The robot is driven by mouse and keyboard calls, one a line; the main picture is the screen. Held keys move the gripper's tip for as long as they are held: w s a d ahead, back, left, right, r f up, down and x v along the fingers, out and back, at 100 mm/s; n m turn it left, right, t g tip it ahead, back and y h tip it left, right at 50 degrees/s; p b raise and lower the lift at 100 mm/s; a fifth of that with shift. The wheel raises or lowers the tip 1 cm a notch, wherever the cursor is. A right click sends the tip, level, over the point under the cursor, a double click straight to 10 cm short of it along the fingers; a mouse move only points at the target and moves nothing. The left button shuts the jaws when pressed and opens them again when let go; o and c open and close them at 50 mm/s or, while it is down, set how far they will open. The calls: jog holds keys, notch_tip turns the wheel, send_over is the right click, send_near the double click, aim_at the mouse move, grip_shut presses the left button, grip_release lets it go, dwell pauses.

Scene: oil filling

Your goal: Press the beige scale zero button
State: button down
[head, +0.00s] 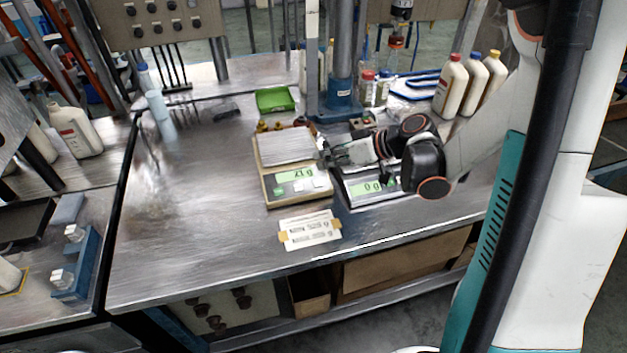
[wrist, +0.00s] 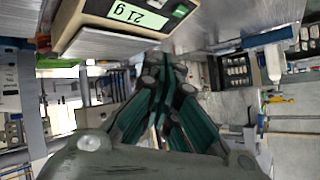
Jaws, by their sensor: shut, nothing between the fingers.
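The beige scale (head: 268,186) stands on the metal bench with a silver weighing plate (head: 286,146) and a lit green display (head: 295,175) on its front. My gripper (head: 328,156) is shut and empty, just right of the scale. In the wrist view my fingertips (wrist: 168,58) point toward the scale's edge, and I cannot tell if they touch it.
A second, darker scale (head: 367,188) with a lit display sits under my forearm. A label card (head: 310,230) lies in front of the beige scale. A green tray (head: 275,99) and a blue-based stand (head: 339,106) are behind. The bench's left part is mostly clear.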

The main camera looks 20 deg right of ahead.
dwell(0.3)
jog(key=b, duration=0.6)
send_over(321, 184)
jog(key=f, duration=0.8)
jog(key=shift+s, duration=0.3)
jog(key=shift+w+f, duration=0.1)
jog(key=shift+f, duration=0.1)
dwell(0.4)
jog(key=shift+w+f, duration=0.15)
jog(key=shift+f, duration=0.15)
jog(key=shift+w+f, duration=0.1)
jog(key=shift+f, duration=0.25)
dwell(0.6)
dwell(0.4)
jog(key=shift+s+r+p, duration=0.3)
jog(key=shift+r, duration=0.5)
jog(key=shift+r, duration=0.1)
